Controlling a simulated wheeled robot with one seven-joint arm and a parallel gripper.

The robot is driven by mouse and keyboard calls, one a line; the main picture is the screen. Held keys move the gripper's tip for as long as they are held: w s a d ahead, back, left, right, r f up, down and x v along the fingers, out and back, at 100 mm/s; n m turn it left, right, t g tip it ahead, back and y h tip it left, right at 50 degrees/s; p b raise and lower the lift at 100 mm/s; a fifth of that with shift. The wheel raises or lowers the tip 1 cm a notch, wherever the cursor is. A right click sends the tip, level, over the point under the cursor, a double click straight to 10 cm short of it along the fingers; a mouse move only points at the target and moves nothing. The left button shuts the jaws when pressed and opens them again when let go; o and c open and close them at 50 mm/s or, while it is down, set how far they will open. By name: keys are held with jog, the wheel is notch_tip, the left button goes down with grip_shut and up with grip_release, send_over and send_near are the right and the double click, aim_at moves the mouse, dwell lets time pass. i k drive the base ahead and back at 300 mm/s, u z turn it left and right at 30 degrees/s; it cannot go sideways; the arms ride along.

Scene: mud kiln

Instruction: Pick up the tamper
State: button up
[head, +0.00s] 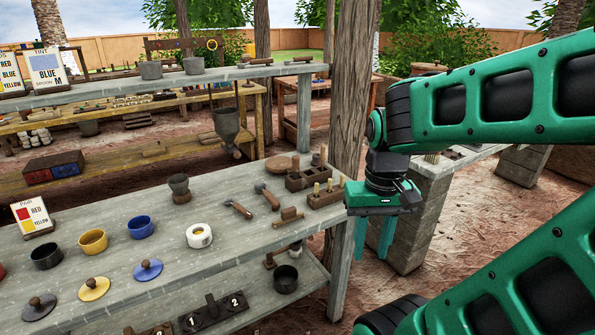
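I cannot tell for sure which item is the tamper. Two hammer-like tools with dark handles lie on the grey table (110,262): one hammer-like tool (238,209) and, right of it, another hammer-like tool (267,196). A small brown block-shaped tool (289,216) lies near the table's right edge. Below, a small brown piece with an upright handle (270,260) stands on the lower shelf beside a dark pot (286,279). My gripper (375,245) hangs just past the table's right end, fingers down, apart and empty. It touches nothing.
Wooden blocks holding upright pegs (325,197) stand at the table's right corner, close to my gripper.

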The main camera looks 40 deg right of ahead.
aim_at(296, 159)
jog(key=z, duration=0.1)
jog(key=i, duration=1)
jog(key=u, duration=0.1)
